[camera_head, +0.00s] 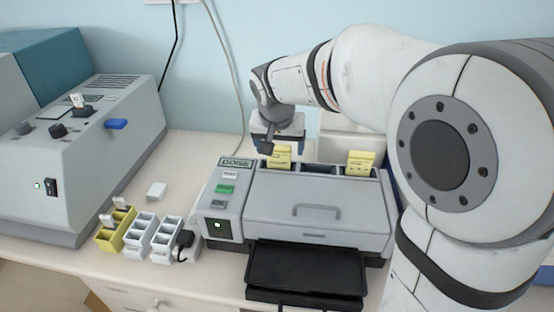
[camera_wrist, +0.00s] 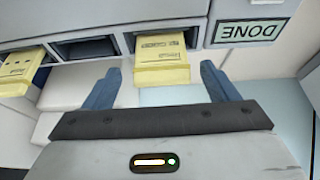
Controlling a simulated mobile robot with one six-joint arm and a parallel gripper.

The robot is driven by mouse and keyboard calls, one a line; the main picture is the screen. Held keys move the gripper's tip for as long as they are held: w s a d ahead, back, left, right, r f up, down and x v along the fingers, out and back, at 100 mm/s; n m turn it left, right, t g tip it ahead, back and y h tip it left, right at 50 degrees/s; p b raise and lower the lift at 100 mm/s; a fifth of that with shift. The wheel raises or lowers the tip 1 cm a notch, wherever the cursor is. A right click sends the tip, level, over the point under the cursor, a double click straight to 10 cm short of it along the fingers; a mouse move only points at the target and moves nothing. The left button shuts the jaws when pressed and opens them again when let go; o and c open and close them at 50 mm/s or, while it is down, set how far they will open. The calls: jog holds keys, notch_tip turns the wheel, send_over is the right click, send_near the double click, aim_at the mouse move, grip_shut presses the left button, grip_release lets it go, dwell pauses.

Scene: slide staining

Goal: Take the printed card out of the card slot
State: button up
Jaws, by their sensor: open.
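A yellow card (camera_head: 280,158) stands out of a slot in the rear top of the grey printer (camera_head: 300,208), close to the DONE display. A second yellow card (camera_head: 360,162) stands in a slot farther right. Both cards show dark print in the wrist view, the nearer one (camera_wrist: 162,62) centred and the other (camera_wrist: 22,70) at the left. My gripper (camera_wrist: 160,70) is open, its two blue fingers on either side of the centred card, with visible gaps on both sides. Whether the fingers reach its depth cannot be told. In the head view my gripper (camera_head: 277,142) is just behind this card.
An empty dark slot (camera_wrist: 85,48) lies between the cards. The DONE display (camera_head: 237,162) is on the printer's left. A black tray (camera_head: 306,270) sticks out in front. Small yellow and white racks (camera_head: 140,235) and a grey machine (camera_head: 90,150) stand at left.

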aim_at(279, 151)
jog(key=x, duration=0.3)
jog(key=shift+w+a+f, duration=0.1)
jog(key=shift+w+f, duration=0.15)
jog(key=shift+f, duration=0.1)
jog(key=c, duration=1.1)
jog(key=shift+r, duration=0.1)
jog(key=shift+c, duration=0.2)
